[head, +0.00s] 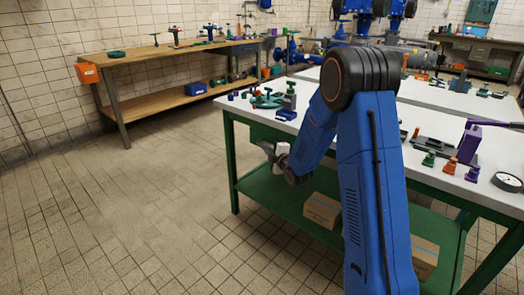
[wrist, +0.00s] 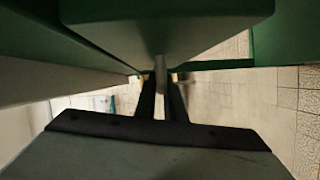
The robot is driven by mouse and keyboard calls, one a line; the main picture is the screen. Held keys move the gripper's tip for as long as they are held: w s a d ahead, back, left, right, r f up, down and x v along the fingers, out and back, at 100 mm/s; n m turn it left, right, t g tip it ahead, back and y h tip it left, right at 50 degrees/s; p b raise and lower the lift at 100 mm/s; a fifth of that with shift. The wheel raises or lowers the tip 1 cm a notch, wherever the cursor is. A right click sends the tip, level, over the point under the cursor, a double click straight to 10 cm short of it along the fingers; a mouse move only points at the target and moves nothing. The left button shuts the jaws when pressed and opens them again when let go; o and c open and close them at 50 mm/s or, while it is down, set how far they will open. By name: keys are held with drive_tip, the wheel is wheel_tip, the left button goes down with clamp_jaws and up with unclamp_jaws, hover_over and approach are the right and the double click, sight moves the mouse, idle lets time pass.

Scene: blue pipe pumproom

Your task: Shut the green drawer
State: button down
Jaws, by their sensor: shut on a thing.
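The green drawer (head: 262,132) hangs under the white top of the green-framed workbench and is partly hidden by the arm in the head view. In the wrist view its green front (wrist: 165,11) fills the top of the picture, with a pale grey handle (wrist: 160,68) on it. My gripper (wrist: 162,88) is shut on this handle, its two dark fingers on either side. In the head view my gripper (head: 270,152) is small, just below the drawer. How far the drawer stands out is hard to tell.
The workbench (head: 232,152) has green legs and a lower shelf with cardboard boxes (head: 322,210). Small fittings, a purple vise (head: 466,142) and a gauge (head: 507,182) lie on top. A wooden bench (head: 150,102) stands at the back left. The tiled floor between is clear.

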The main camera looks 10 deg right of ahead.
drive_tip(key=shift+w+d, duration=0.1)
drive_tip(key=shift+d, duration=0.05)
drive_tip(key=c, duration=1.8)
unclamp_jaws()
drive_tip(key=shift+d, duration=0.15)
drive_tip(key=shift+c, duration=0.2)
drive_tip(key=v, duration=1.7)
drive_tip(key=shift+s, duration=0.2)
drive_tip(key=shift+f, duration=0.1)
